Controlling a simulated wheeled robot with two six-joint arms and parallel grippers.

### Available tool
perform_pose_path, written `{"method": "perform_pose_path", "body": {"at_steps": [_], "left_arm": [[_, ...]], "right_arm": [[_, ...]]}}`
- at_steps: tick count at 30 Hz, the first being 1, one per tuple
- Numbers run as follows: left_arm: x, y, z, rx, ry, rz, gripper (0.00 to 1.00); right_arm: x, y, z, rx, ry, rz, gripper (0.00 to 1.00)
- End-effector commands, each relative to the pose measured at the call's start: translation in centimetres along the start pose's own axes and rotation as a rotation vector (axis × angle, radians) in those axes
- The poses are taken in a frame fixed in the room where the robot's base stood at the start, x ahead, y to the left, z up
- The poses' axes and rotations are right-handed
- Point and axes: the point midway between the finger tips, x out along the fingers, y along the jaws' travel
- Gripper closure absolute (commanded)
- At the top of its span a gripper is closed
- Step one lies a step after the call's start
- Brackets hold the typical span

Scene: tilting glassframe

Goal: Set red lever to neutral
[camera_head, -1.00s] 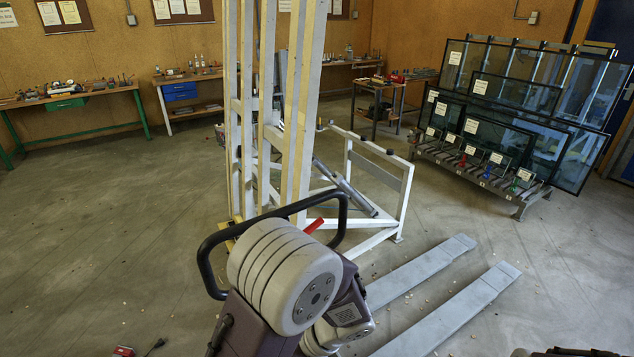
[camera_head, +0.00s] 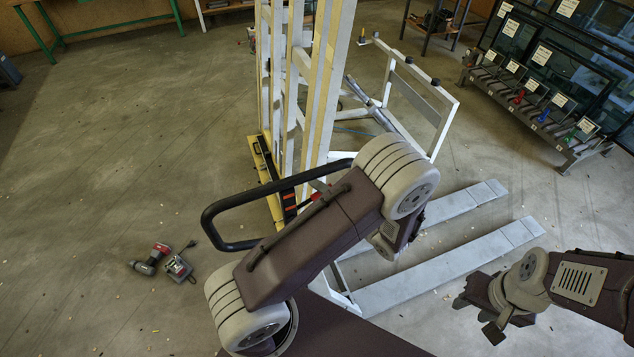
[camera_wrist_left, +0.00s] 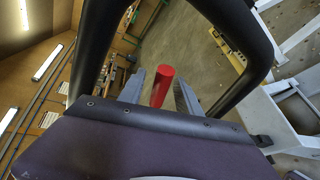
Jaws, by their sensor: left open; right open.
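The red lever (camera_wrist_left: 162,86) shows in the left wrist view as a short red cylinder. My left gripper (camera_wrist_left: 159,78) is open, with one grey finger on each side of the lever; I cannot tell if either touches it. In the head view my left gripper is hidden behind my arm, and only a bit of red shows near the black handlebar (camera_head: 228,245). The handlebar also loops around the lever in the left wrist view (camera_wrist_left: 250,50). My right gripper (camera_head: 478,317) is open and empty at the lower right, over the floor.
The lift's mast (camera_head: 322,85) stands behind the handlebar, with two grey forks (camera_head: 440,268) stretching right. A white frame (camera_head: 420,100) stands behind. A glass rack (camera_head: 535,115) with coloured levers is at the upper right. Red and grey power tools (camera_head: 160,258) lie on the left floor.

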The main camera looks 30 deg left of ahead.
Motion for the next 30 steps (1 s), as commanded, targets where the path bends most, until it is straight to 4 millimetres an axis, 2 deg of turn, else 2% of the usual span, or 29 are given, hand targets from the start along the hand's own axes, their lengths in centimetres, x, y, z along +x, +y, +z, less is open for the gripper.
{"method": "perform_pose_path", "body": {"at_steps": [5,13,14,15,18,30], "left_arm": [[2.1,0.1,-0.1,0.000,0.003,0.000,0.59],[2.4,-0.1,0.0,-0.002,0.000,-0.001,0.59],[2.4,-0.1,0.0,-0.002,0.000,-0.001,0.65],[2.4,0.0,0.0,-0.002,0.000,-0.001,0.76],[2.4,0.0,0.0,-0.002,0.001,-0.001,1.00],[2.3,0.0,0.0,-0.002,-0.001,0.000,1.00]], "right_arm": [[-0.7,0.0,-0.1,0.000,0.000,0.000,0.59],[-0.7,0.0,-0.1,0.000,0.000,0.000,0.59],[-0.7,0.0,-0.1,0.000,0.000,0.000,0.59],[-0.7,0.0,-0.1,0.000,0.000,0.000,0.59],[-0.7,0.0,-0.1,0.000,0.000,0.000,0.59],[-0.7,0.0,-0.1,0.000,0.000,0.000,0.59]]}}
